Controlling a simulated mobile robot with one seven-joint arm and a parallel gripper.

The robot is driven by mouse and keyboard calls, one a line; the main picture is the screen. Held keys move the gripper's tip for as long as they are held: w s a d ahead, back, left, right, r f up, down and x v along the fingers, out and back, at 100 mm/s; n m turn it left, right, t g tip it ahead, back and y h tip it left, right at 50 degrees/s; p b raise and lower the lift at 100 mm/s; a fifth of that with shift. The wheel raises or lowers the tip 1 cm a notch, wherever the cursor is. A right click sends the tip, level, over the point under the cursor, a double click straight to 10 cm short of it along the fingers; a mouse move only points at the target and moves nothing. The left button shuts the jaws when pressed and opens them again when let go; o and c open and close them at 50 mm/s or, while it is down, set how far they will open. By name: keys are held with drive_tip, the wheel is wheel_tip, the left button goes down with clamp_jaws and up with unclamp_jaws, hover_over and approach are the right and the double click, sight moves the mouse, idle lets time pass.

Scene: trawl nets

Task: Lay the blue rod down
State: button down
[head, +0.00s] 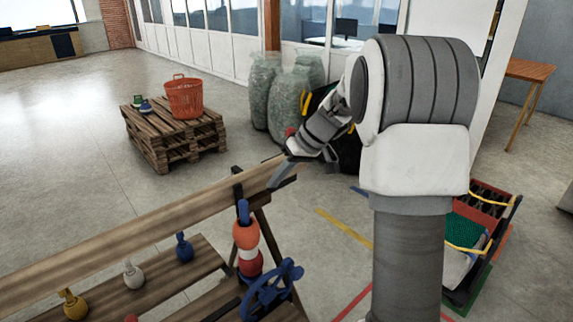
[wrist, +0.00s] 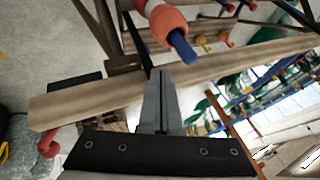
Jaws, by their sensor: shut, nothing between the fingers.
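The tip of a blue rod (head: 243,211) stands upright out of stacked orange, white and red floats (head: 248,243) beside the wooden trestle; its lower part is hidden by them. The blue tip also shows in the wrist view (wrist: 182,46), poking out of the orange float (wrist: 166,22). My gripper (head: 277,178) is shut and empty, above and right of the rod by the end of the long wooden beam (head: 150,225). In the wrist view its closed fingers (wrist: 163,82) lie over the beam, apart from the rod tip.
A blue wheel-shaped piece (head: 270,292) sits just below the floats. Blue, white and yellow pegs (head: 183,248) stand on a lower board. A pallet stack (head: 170,140) carries an orange basket (head: 184,98). Crates (head: 480,208) stand at right. The floor at left is clear.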

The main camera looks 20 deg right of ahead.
drive_tip(key=a+f, duration=0.1)
drive_tip(key=a, duration=0.2)
drive_tip(key=a+f+p, duration=0.1)
drive_tip(key=a, duration=0.1)
drive_tip(key=shift+s+f, duration=0.1)
drive_tip(key=shift+f, duration=0.25)
drive_tip(key=shift+a, duration=0.1)
